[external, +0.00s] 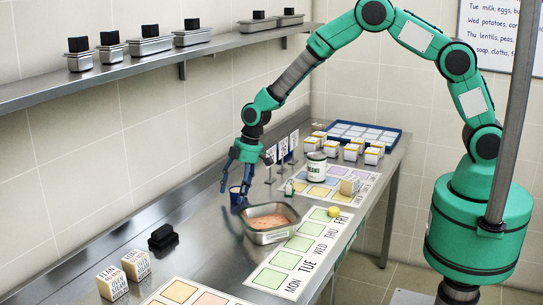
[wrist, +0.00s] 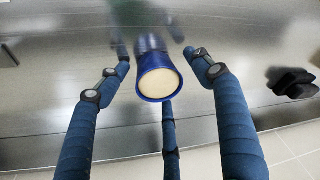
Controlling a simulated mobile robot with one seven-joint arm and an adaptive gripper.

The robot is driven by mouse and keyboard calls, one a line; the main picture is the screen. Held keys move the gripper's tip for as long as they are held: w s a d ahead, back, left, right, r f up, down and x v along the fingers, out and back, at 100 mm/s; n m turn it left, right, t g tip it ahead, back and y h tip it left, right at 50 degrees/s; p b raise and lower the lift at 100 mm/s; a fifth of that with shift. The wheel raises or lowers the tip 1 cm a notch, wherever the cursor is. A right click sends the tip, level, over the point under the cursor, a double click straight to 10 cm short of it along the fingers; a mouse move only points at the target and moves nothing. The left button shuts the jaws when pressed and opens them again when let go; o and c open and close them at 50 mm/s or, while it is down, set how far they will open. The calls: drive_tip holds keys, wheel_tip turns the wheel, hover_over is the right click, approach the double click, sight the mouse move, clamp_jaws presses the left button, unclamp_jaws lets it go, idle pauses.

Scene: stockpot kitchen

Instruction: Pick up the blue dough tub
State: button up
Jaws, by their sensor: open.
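The blue dough tub (external: 235,193) is a small dark blue cup with pale dough inside, on the steel counter left of the metal tray. In the wrist view the tub (wrist: 150,93) is near the middle, its open top facing the camera. My gripper (external: 236,186) is open and pointing down around the tub. In the wrist view my gripper (wrist: 157,62) has one finger left of the tub, one right, and a third at its lower edge. Gaps show at the left and right fingers. Whether the third finger touches it I cannot tell.
A metal tray of food (external: 271,236) stands close right of the tub. A white can (external: 316,165), small sign stands (external: 282,152) and several small boxes (external: 373,155) are farther back. A black object (external: 163,238) lies front left. Bare counter lies left of the tub.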

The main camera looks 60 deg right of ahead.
sight(235, 190)
drive_tip(key=shift+c, duration=0.2)
drive_tip(key=c, duration=1.2)
drive_tip(key=shift+c, duration=0.2)
drive_tip(key=shift+r, duration=0.15)
drive_tip(key=shift+r, duration=0.45)
drive_tip(key=v, duration=0.2)
drive_tip(key=shift+w+a+r+p, duration=0.1)
drive_tip(key=shift+a+r+p, duration=0.1)
drive_tip(key=shift+r+p, duration=0.2)
drive_tip(key=s+d, duration=0.1)
drive_tip(key=s, duration=0.4)
drive_tip(key=s+d, duration=0.1)
drive_tip(key=s, duration=0.4)
drive_tip(key=s+d+r, duration=0.1)
drive_tip(key=s+d, duration=0.1)
drive_tip(key=s, duration=0.3)
drive_tip(key=shift+s+r, duration=0.1)
